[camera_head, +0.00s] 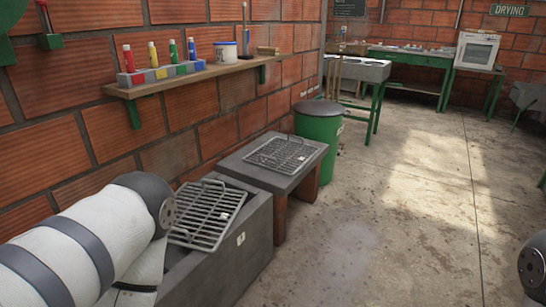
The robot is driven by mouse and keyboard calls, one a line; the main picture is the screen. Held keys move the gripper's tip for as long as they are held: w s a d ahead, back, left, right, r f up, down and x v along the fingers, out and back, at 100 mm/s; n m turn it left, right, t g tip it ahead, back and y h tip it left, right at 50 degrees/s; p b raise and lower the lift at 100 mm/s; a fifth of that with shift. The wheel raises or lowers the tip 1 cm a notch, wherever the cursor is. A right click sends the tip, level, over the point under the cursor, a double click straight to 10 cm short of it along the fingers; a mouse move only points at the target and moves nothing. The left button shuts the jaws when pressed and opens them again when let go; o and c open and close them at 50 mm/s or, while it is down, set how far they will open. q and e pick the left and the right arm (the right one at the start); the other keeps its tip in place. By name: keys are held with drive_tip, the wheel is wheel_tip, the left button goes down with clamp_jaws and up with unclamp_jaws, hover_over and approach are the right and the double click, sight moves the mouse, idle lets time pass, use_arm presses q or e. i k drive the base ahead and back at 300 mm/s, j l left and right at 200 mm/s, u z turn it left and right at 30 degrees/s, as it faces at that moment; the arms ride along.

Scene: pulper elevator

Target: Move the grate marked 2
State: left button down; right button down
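One metal grate (203,214) lies tilted across the top of a grey concrete trough (246,248), close to my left arm. A second metal grate (281,154) lies flat on a low concrete slab (246,171) behind the trough. Each grate has raised handles and a small white tag, but the tags are too small to read, so I cannot tell which grate is marked 2. A white label on the trough's side is also unreadable. My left arm covers the trough's near left part. Neither gripper shows; only links of my arms are in view.
A green bin (319,138) with a grey lid stands just beyond the slab. A wooden wall shelf (190,77) holds coloured bottles and a white tub (225,52). Green-legged tables (411,57) stand at the back. The concrete floor on the right is clear.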

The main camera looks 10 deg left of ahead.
sight(224, 216)
drive_tip(key=i+u, duration=0.2)
drive_tip(key=i, duration=0.35)
drive_tip(key=i+l+u, duration=0.2)
drive_tip(key=i, duration=0.35)
drive_tip(key=i+l+u, duration=0.15)
drive_tip(key=i, duration=0.4)
drive_tip(key=i+l+u, duration=0.2)
drive_tip(key=i+l, duration=0.2)
drive_tip(key=i+l+u, duration=1.1)
drive_tip(key=k+j, duration=0.05)
drive_tip(key=k, duration=0.05)
